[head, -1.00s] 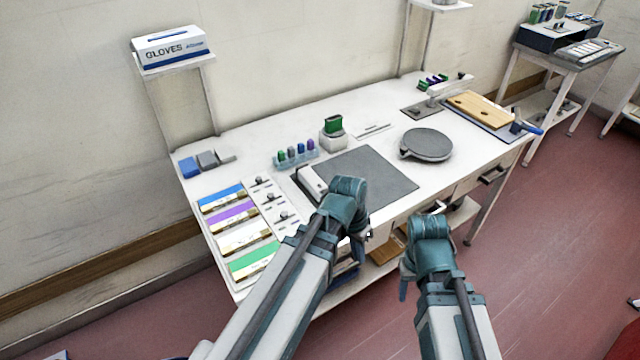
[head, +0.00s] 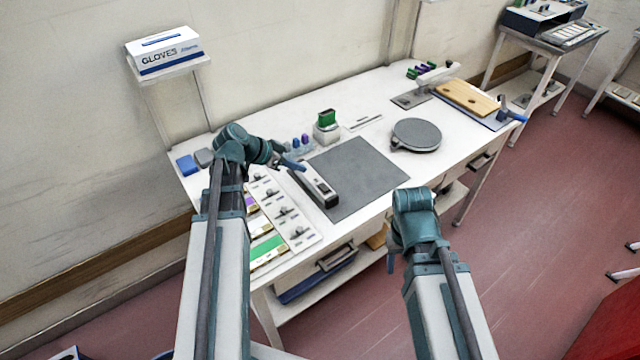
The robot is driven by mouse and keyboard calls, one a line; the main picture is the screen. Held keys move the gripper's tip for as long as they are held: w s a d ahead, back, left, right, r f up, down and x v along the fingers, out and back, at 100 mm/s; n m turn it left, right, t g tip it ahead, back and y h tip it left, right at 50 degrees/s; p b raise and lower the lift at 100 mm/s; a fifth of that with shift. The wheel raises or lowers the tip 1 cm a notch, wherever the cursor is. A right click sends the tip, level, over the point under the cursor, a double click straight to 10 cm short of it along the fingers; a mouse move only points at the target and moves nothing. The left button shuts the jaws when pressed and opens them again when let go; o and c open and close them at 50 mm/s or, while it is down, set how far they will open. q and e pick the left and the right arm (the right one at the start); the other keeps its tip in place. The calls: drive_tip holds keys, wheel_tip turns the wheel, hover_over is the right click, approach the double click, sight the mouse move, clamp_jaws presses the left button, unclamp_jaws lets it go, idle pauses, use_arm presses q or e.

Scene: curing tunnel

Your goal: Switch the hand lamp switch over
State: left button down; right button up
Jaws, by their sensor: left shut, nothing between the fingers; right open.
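The hand lamp (head: 317,187) looks like a white and dark elongated body lying on the left part of the grey mat (head: 362,176). Its switch is too small to make out. My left gripper (head: 299,166) is shut and empty, just above the far left end of the lamp; I cannot tell whether it touches. My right gripper (head: 391,262) hangs open in front of the table's front edge, away from the lamp.
A rack of small bottles (head: 300,143) stands behind my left gripper, partly hidden. A white block with a green top (head: 327,126) and a round grey plate (head: 416,135) stand further right. Coloured strips (head: 268,250) lie at left. The mat's right part is clear.

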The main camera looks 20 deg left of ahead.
use_arm(q)
drive_tip(key=b, duration=0.9)
approach(328, 189)
drive_tip(key=w+d+f, duration=0.1)
drive_tip(key=w, duration=0.1)
drive_tip(key=w+d+f, duration=0.1)
drive_tip(key=d, duration=0.1)
drive_tip(key=shift+w+f, duration=0.1)
drive_tip(key=shift+w, duration=0.3)
drive_tip(key=shift+s+d+f+b, duration=0.1)
drive_tip(key=shift+f+b, duration=0.8)
drive_tip(key=shift+b, duration=0.15)
drive_tip(key=shift+s+d+f+b, duration=0.1)
drive_tip(key=shift+s+f+b, duration=0.05)
drive_tip(key=shift+f+b, duration=0.2)
drive_tip(key=shift+r, duration=0.1)
